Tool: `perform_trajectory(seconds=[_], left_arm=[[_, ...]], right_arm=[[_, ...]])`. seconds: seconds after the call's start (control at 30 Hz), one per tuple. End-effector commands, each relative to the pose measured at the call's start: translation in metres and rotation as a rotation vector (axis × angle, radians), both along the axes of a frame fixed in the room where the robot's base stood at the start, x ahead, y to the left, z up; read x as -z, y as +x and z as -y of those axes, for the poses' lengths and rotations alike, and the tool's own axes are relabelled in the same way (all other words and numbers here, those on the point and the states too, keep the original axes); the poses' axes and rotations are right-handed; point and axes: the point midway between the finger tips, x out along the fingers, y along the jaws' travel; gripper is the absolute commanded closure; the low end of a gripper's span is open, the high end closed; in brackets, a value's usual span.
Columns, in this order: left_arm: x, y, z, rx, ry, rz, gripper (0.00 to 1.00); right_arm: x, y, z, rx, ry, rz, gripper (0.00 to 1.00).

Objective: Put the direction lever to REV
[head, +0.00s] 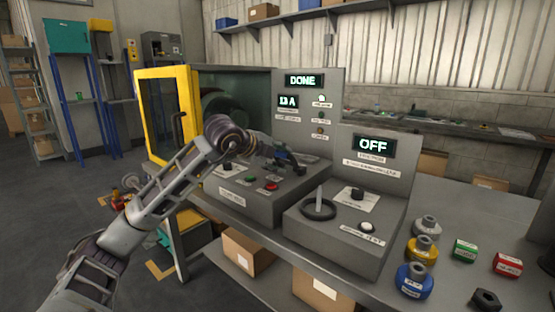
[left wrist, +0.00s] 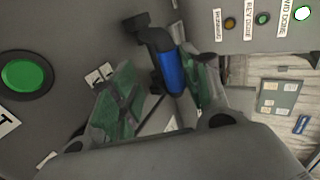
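The direction lever (left wrist: 170,68) has a black arm and a blue grip and stands on the grey control box (head: 232,192). In the left wrist view its blue grip is between my two green-padded fingers, closer to the right one. My left gripper (left wrist: 158,95) looks open, with a gap on the left side of the grip. In the head view my left gripper (head: 287,160) is small and dark over the box, partly hiding the lever. The lever's position labels are not readable. My right gripper is not in view.
The display (head: 303,81) reads DONE, and the FWD DONE lamp (left wrist: 303,13) is lit. A green button (head: 251,177) and a red button (head: 271,186) sit in front of the lever. An open yellow door (head: 165,115) stands left. A second box (head: 330,240) stands right.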

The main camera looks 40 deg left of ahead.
Motion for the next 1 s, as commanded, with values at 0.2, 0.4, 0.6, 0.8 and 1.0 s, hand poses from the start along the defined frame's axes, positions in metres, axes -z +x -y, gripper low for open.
perform_trajectory(seconds=[0.2,0.4,0.6,0.8,1.0], left_arm=[[0.002,0.0,0.001,0.001,0.0,-0.004,0.58],[0.0,-0.001,0.0,0.0,0.0,-0.003,0.58],[-0.005,-0.009,-0.001,0.0,0.001,0.0,0.58],[-0.013,-0.023,-0.002,-0.001,0.002,0.001,0.58],[-0.022,-0.039,-0.004,-0.001,0.0,0.001,0.58]], right_arm=[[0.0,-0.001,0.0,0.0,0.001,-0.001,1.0],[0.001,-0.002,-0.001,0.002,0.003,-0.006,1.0],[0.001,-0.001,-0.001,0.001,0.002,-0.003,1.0],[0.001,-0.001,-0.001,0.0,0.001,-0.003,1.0],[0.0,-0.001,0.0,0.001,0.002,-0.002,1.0]])
